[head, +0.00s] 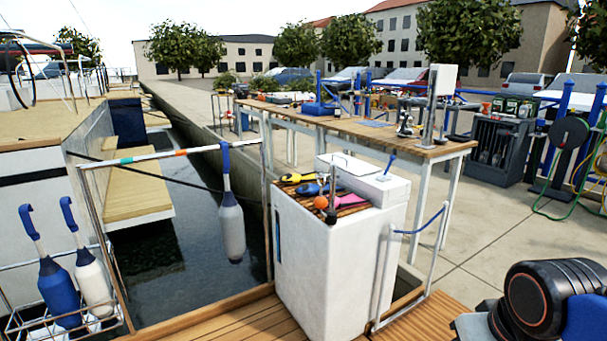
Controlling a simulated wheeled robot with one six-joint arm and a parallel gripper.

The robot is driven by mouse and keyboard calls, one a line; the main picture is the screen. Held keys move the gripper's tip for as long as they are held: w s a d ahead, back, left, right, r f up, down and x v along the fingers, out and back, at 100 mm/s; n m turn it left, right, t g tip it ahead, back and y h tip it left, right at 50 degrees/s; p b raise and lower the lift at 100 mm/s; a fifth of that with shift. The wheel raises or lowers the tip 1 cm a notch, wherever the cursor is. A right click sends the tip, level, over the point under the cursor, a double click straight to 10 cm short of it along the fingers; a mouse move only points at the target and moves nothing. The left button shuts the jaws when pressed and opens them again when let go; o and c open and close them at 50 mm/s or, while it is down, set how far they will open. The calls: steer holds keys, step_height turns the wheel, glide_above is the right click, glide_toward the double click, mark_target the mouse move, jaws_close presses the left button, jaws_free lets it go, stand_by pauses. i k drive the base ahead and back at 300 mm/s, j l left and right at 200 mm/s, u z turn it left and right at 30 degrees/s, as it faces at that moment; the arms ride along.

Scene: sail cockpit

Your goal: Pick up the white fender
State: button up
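A white fender (93,283) with a blue top and hooked blue strap stands slightly tilted in a white wire rack (125,318) at the lower left. A blue fender (58,290) stands beside it on the left. Another pale white-grey fender (231,228) with a blue top hangs from the rail (160,155) over the water, left of the white cabinet. My gripper is out of view. Only a black and blue part of my arm shows at the lower right, far from the fenders.
A white cabinet (320,275) with coloured tools on its wooden top stands in the middle, with a metal handrail (418,235) on its right. Behind it is a long, cluttered workbench (440,151). Water lies between deck and quay. Some wooden deck (240,325) is bare in front.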

mark_target(90, 276)
steer(key=u, duration=1.55)
